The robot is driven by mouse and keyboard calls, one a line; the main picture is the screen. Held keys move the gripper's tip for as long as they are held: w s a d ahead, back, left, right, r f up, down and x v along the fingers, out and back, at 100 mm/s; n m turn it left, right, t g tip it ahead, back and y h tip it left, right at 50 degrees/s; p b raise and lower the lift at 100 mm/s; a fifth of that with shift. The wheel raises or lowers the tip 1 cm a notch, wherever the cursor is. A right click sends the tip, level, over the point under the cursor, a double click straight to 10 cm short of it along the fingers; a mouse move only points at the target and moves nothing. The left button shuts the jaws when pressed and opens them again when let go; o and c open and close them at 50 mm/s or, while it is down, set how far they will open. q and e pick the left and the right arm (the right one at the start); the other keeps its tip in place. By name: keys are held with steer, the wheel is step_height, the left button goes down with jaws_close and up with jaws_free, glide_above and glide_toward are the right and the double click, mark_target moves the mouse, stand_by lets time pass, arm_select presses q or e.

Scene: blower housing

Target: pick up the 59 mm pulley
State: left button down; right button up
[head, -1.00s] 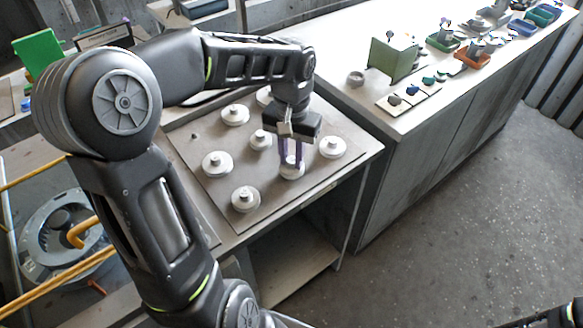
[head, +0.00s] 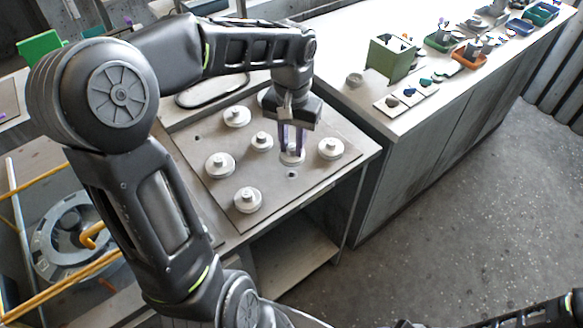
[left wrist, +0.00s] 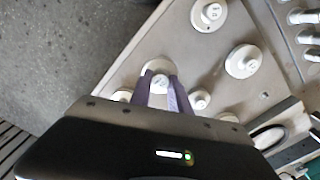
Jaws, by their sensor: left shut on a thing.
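My left gripper (head: 291,138) is shut on a pale stepped pulley (head: 291,156), with its two purple fingers around the upper hub. The pulley appears upright and lifted just clear of the board, with a bare hole (head: 292,174) showing near it. In the left wrist view the fingers (left wrist: 163,92) grip the same pulley (left wrist: 158,68), partly hidden by them. Its label is too small to read, so I cannot confirm 59 mm. Only dark parts of my right arm show at the lower right; no right fingers are visible.
Several similar pulleys stand around on the grey board (head: 275,205), including one at right (head: 331,148), one at front (head: 248,199) and a smaller one (head: 261,141). A white counter (head: 345,97) to the right carries a green box (head: 391,60) and small trays.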

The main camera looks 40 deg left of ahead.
arm_select(q)
steer(key=s+d+r, duration=0.2)
steer(key=s+d, duration=0.3)
steer(key=s, duration=0.2)
steer(key=shift+d, duration=0.2)
stand_by(0.4)
steer(key=shift+s, duration=0.1)
